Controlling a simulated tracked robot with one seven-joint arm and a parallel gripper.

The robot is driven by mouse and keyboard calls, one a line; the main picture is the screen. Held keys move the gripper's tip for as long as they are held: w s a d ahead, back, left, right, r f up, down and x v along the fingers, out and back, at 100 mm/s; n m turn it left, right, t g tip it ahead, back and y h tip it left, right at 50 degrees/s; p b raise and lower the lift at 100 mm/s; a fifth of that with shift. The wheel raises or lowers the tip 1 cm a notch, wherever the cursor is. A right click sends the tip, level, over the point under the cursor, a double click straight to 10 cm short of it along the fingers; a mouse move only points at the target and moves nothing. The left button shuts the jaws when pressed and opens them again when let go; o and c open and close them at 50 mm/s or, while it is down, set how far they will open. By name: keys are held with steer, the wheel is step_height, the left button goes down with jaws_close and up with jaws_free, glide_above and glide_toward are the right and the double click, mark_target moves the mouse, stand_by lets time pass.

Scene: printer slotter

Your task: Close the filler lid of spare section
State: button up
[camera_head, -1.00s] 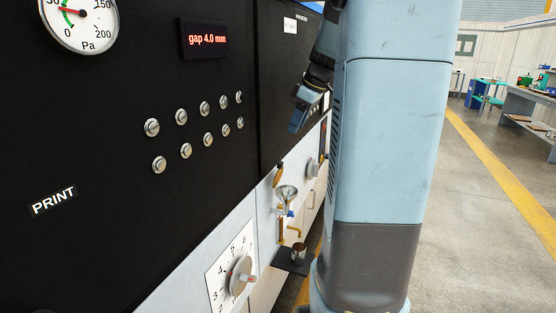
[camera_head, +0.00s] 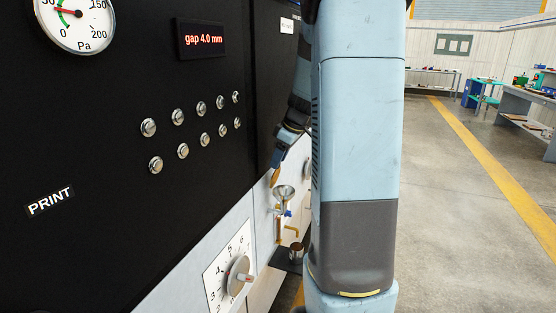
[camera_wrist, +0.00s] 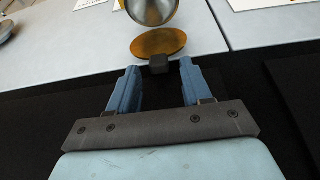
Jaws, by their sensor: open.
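The filler lid (camera_head: 275,177) is a round amber disc standing up above a metal funnel (camera_head: 284,192) on the white lower panel. It stands open, off the funnel's mouth. In the wrist view the lid (camera_wrist: 158,42) lies just ahead of my fingertips, with the funnel (camera_wrist: 150,8) beyond it. A small dark block (camera_wrist: 158,64) at the lid's near edge sits at the gap between the fingertips, apparently without contact. My gripper (camera_wrist: 159,70) is open and empty. In the head view my gripper (camera_head: 277,158) is right above the lid, and its fingers partly merge with the dark panel.
A small metal cup (camera_head: 297,252) stands on a dark shelf (camera_head: 284,262) below the funnel and a yellow pipe (camera_head: 291,230). A numbered dial (camera_head: 238,270) is to the left. Round buttons (camera_head: 178,117) line the black panel. Open floor (camera_head: 450,200) lies right.

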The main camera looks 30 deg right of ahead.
steer(key=shift+a+f, duration=0.1)
steer(key=shift+f, duration=0.2)
steer(key=shift+w, duration=0.1)
jaws_close()
steer(key=shift+a, duration=0.1)
stand_by(0.4)
